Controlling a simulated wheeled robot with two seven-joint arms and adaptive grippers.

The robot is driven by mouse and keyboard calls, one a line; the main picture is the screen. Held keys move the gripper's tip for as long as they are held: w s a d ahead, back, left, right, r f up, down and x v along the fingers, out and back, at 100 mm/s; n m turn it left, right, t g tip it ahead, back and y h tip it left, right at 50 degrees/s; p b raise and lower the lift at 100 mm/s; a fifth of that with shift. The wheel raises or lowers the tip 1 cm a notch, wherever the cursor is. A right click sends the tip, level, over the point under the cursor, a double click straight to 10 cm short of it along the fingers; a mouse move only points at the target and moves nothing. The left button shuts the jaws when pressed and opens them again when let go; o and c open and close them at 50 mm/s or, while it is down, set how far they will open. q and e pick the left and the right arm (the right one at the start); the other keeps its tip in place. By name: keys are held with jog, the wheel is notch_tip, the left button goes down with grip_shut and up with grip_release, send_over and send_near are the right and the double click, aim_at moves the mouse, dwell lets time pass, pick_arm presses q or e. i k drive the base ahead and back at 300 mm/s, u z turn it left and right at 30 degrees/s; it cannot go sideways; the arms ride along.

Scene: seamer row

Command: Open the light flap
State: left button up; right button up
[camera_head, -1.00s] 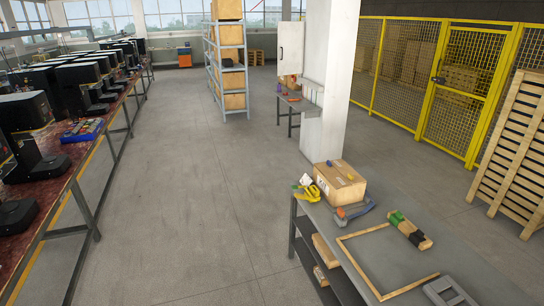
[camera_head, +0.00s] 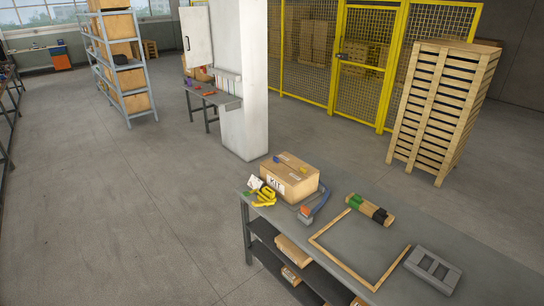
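A light-coloured upright panel or cabinet door (camera_head: 197,37) is at the left side of the white pillar (camera_head: 241,85), above a small grey table. A small dark mark, perhaps a handle, is near its left edge. It is far off, and I cannot tell for sure whether it is the light flap or whether it is open or shut. Nothing else in view is clearly a light flap. Neither of my grippers is in view.
A grey workbench (camera_head: 450,273) in front holds a cardboard box (camera_head: 290,178), a wooden frame (camera_head: 335,257) and a grey slotted block (camera_head: 433,270). A shelf rack (camera_head: 120,65) stands back left, a slatted wooden stack (camera_head: 440,105) right, yellow mesh fence (camera_head: 380,62) behind. Left floor is clear.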

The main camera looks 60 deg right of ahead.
aim_at(274, 164)
jog(key=z, duration=0.55)
jog(key=i, duration=0.8)
jog(key=z, duration=0.9)
